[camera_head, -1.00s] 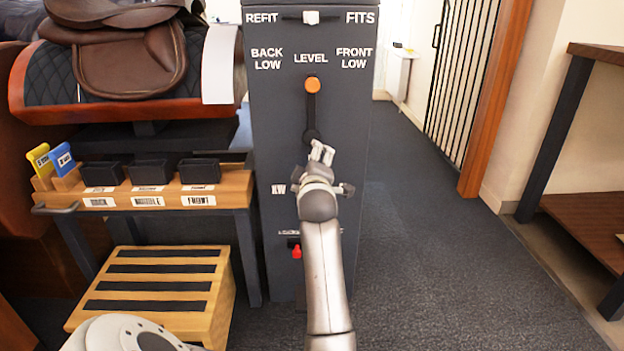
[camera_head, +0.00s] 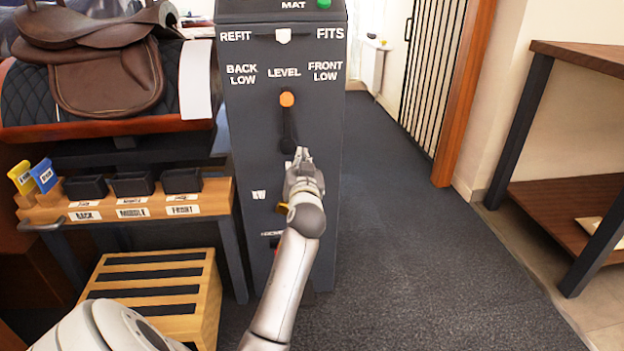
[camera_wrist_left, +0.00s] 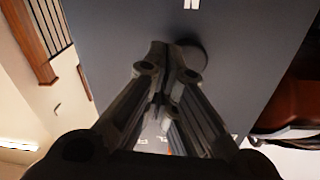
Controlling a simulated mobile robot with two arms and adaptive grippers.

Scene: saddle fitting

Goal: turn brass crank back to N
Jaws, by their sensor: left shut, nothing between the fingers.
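My left gripper (camera_head: 302,153) is shut and empty in front of the dark grey cabinet (camera_head: 318,120), just below the black lever with the orange knob (camera_head: 287,99). A small yellow piece, probably the brass crank (camera_head: 283,207), peeks out left of my wrist. The rest of it is hidden behind my arm. A white letter label (camera_head: 258,195), seemingly W, shows left of it; no N is visible. In the left wrist view my closed fingers (camera_wrist_left: 160,98) point at the cabinet face, near a dark round part (camera_wrist_left: 192,54). I cannot tell whether they touch it. My right gripper is not in view.
A wooden bench with black bins (camera_head: 132,184) and a striped step (camera_head: 150,290) stand left of the cabinet. A brown saddle (camera_head: 100,70) is above. Red-brown shelving (camera_head: 575,215) stands at right. The carpet between is clear.

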